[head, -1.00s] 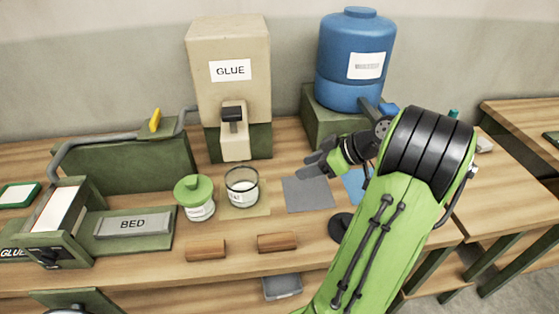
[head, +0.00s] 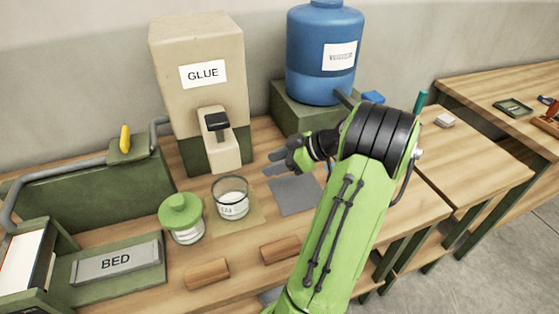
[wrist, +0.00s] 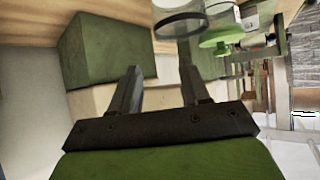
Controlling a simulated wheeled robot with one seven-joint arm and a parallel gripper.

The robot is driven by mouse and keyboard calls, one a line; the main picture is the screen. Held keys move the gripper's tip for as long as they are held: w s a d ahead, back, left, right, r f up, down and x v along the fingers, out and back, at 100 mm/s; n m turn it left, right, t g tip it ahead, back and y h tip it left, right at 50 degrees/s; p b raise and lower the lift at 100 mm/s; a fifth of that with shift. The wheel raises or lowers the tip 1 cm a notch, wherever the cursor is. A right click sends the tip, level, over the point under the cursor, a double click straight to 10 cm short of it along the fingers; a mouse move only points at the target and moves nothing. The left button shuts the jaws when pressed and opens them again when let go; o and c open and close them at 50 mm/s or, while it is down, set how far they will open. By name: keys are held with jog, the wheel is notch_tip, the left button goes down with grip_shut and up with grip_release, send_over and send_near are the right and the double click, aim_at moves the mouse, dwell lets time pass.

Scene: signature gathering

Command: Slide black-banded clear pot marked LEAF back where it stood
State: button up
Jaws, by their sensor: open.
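A clear pot with a dark band round its rim (head: 231,205) stands upright on a tan mat (head: 250,217) in front of the GLUE dispenser. Its label is too small to read. Its rim also shows at the top of the wrist view (wrist: 181,25). My gripper (head: 274,163) is open and empty, to the right of the pot and farther back, apart from it. In the wrist view its two fingers (wrist: 161,88) are spread with nothing between them.
A green-lidded pot (head: 183,222) stands just left of the clear pot. The GLUE dispenser (head: 203,90) rises behind. A grey square (head: 295,197) lies to the right. Two wooden blocks (head: 206,273) lie in front. A blue tank (head: 325,60) stands at the back right.

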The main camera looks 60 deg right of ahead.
aim_at(229, 179)
jog(key=b+x, duration=0.2)
jog(key=x, duration=1.2)
jog(key=shift+w+f, duration=0.1)
jog(key=shift+f, duration=0.1)
grip_shut()
